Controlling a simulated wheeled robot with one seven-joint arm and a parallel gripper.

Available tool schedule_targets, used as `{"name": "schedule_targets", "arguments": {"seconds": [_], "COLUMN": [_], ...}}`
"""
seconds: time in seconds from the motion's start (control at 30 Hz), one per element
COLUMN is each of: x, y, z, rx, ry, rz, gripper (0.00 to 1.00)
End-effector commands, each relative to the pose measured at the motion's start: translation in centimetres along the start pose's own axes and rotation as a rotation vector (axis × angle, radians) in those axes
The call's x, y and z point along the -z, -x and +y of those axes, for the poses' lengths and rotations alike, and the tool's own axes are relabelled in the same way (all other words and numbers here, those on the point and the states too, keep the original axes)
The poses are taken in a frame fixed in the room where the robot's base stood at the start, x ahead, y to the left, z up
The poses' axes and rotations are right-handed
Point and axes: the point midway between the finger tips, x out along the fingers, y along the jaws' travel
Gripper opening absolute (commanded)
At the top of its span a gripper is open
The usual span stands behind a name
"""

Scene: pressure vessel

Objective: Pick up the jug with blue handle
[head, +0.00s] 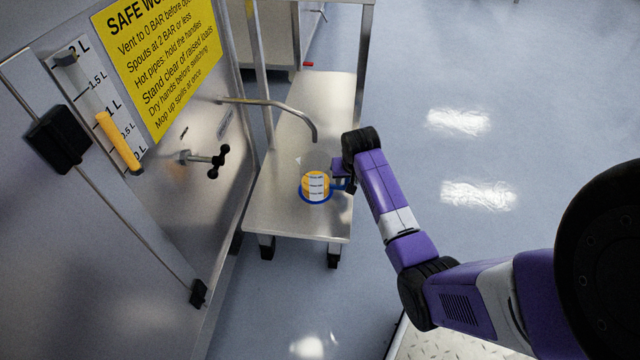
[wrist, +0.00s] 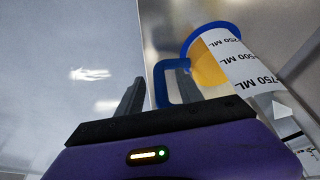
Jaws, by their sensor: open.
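The jug (head: 315,186) stands on the steel cart below the bent spout. It has a white measuring label, yellow-orange contents and blue trim. In the wrist view the jug (wrist: 225,65) is at the upper right, with its blue handle (wrist: 160,84) toward my gripper. My gripper (head: 341,181) is beside the jug, at its right in the head view. In the wrist view my gripper (wrist: 157,92) is open. The handle's upright bar lies between the fingers; the right finger appears inside the handle loop. Contact cannot be told.
The cart (head: 288,222) has a bare top around the jug. The spout (head: 290,108) hangs over the cart behind the jug. The vessel wall at left carries a valve handle (head: 217,161), a level gauge (head: 118,142) and a yellow sign (head: 165,65). Open floor lies to the right.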

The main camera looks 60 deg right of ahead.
Motion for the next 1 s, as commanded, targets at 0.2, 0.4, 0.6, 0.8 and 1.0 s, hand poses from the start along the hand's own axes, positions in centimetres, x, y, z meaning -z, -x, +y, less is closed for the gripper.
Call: {"name": "schedule_targets", "arguments": {"seconds": [0.2, 0.4, 0.6, 0.8, 1.0], "x": [0.07, 0.07, 0.07, 0.06, 0.07], "y": [0.14, 0.14, 0.14, 0.14, 0.14], "z": [0.01, 0.02, 0.03, 0.03, 0.03], "rx": [0.0, 0.0, 0.0, 0.0, 0.0], "ry": [0.0, 0.0, -0.001, -0.001, -0.001], "rz": [0.001, 0.001, 0.001, 0.001, 0.001], "gripper": [0.3, 0.0, 0.0, 0.0, 0.0]}}
